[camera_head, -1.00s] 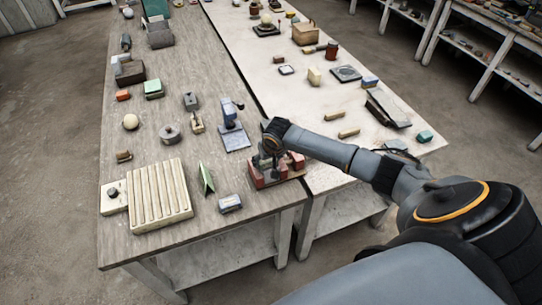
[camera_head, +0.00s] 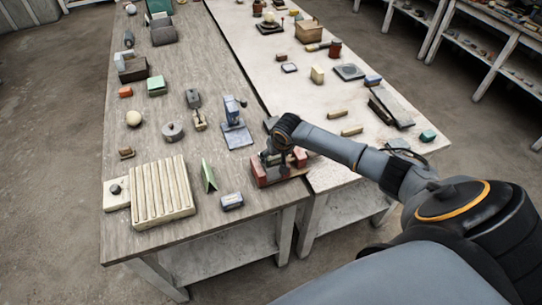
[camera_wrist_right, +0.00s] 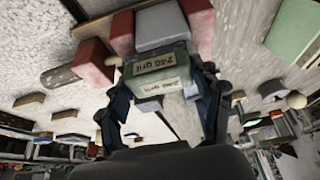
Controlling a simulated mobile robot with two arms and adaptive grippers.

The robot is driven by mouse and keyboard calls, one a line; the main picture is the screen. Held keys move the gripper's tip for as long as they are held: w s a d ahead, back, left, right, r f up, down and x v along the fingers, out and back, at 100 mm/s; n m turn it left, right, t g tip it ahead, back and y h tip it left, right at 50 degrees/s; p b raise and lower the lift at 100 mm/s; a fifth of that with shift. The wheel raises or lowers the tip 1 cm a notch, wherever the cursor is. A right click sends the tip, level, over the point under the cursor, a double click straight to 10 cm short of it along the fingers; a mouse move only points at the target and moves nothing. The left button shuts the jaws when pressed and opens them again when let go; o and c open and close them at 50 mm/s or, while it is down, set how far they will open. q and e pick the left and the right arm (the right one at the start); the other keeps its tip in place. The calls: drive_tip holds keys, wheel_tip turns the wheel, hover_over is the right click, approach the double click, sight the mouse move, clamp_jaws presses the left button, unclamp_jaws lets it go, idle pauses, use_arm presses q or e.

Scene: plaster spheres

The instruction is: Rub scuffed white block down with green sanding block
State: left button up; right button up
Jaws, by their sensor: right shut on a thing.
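My right gripper (camera_wrist_right: 162,95) is shut on the green sanding block (camera_wrist_right: 160,76), which has pale labels reading like "240 grit". Just beyond it in the wrist view is a pale grey-white block (camera_wrist_right: 160,26), between red jaw-like pieces (camera_wrist_right: 122,34). The two blocks overlap in this view; I cannot tell whether they touch. In the head view my right gripper (camera_head: 276,155) is over the red-jawed holder (camera_head: 264,174) at the table's near right corner. The arm and gripper hide most of the white block there. My left gripper is not in view.
A ribbed cream board (camera_head: 162,192), a green folded piece (camera_head: 208,176) and a small blue-grey box (camera_head: 231,201) lie left of the holder. A blue stand (camera_head: 236,130) is behind it. The pale table (camera_head: 335,175) adjoins on the right.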

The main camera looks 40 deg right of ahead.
sight(266, 165)
drive_tip(key=shift+s+d+f, duration=0.1)
drive_tip(key=shift+s+d, duration=0.05)
drive_tip(key=shift+d, duration=0.2)
drive_tip(key=shift+w+a, duration=0.25)
drive_tip(key=shift+a, duration=0.8)
drive_tip(key=shift+w+a, duration=0.2)
drive_tip(key=shift+a, duration=0.85)
drive_tip(key=shift+s+d+r, duration=0.2)
drive_tip(key=shift+d+r, duration=0.65)
drive_tip(key=shift+d, duration=0.25)
drive_tip(key=shift+r, duration=1.25)
drive_tip(key=shift+r, duration=2)
